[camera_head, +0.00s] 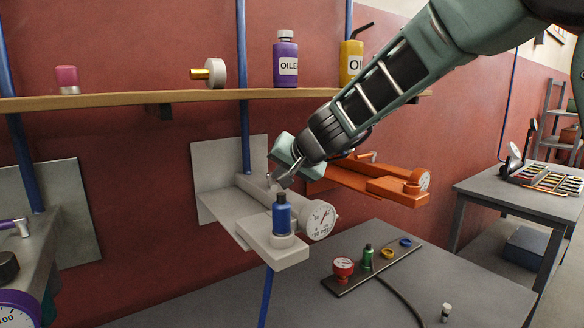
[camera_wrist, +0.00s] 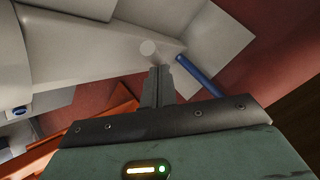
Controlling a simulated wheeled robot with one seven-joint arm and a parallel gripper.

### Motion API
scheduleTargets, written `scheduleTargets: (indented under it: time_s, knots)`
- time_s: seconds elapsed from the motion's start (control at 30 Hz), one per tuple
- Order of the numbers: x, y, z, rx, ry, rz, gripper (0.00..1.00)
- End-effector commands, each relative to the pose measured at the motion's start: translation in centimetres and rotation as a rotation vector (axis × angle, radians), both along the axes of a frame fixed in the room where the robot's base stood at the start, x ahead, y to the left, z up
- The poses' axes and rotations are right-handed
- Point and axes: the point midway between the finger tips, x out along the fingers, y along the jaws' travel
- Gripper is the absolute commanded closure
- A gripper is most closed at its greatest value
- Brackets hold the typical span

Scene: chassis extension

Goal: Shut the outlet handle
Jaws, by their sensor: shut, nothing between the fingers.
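A white chassis unit (camera_head: 265,236) juts from the wall with a round gauge (camera_head: 320,220) and a blue fitting (camera_head: 282,214) at its front end. My gripper (camera_head: 275,181) is shut and empty, just over the rear part of this unit.
An orange unit (camera_head: 375,182) with its own gauge is right behind my gripper. A wooden shelf (camera_head: 120,101) with bottles runs above. Below is a grey table (camera_head: 430,275) bearing a dark strip of coloured fittings (camera_head: 372,267). A blue pipe (camera_head: 243,130) runs down the wall.

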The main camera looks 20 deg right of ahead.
Motion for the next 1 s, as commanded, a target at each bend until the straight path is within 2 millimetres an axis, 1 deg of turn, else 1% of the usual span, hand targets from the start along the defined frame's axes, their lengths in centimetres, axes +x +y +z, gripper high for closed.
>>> scheduleTargets:
  time_s: [0.63,0.87,0.97,1.0]
  knots:
    - [0.0,1.4,0.5,-0.002,0.003,-0.206,1.0]
    - [0.1,2.5,0.9,-0.004,0.006,-0.362,1.0]
    - [0.3,3.1,0.8,-0.004,0.005,-0.445,1.0]
    - [0.5,3.1,0.7,-0.003,0.004,-0.448,1.0]
